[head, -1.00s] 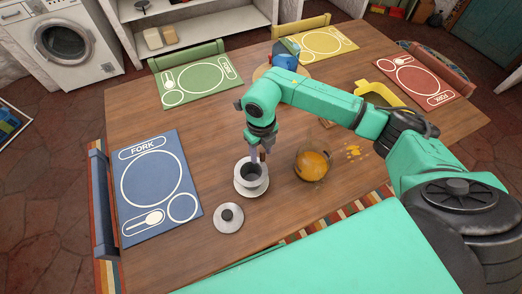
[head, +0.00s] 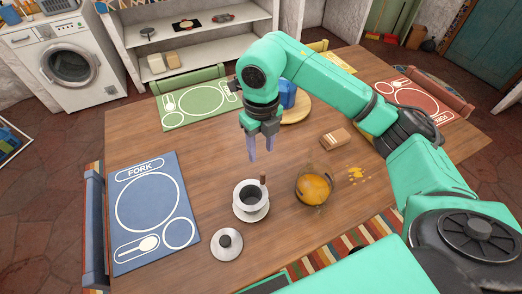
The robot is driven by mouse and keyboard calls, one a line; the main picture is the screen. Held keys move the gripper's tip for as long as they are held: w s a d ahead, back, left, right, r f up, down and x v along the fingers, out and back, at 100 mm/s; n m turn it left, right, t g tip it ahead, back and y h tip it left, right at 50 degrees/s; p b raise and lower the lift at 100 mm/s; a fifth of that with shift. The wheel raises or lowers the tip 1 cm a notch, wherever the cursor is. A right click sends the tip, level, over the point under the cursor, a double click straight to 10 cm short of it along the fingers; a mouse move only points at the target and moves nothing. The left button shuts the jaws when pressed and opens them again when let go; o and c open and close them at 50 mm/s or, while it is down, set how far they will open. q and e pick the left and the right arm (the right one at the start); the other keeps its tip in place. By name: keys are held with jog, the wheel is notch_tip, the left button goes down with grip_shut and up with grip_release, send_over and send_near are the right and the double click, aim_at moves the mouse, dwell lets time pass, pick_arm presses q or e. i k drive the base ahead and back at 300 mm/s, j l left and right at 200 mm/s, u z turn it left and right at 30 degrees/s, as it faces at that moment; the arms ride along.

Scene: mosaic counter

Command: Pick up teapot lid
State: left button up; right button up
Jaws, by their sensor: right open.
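A round grey lid (head: 228,243) with a dark knob lies flat on the wooden table, in front of the cup and near the table's front edge. A glass pot (head: 314,187) with orange liquid stands right of the cup; its top is hard to make out. A white cup (head: 249,192) with a dark inside stands on a white saucer (head: 250,214), and a brown stick-like thing (head: 263,180) stands up in it. My right gripper (head: 261,154) is open and empty, fingers pointing down, above the table behind the cup. My left gripper is not in view.
A blue placemat (head: 150,204) lies at the left, a green one (head: 192,107) at the back, and a red one (head: 415,96) at the right. A brown block (head: 336,138) and orange crumbs (head: 355,173) lie right of centre.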

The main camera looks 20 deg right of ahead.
aim_at(226, 244)
jog(key=k, duration=1.5)
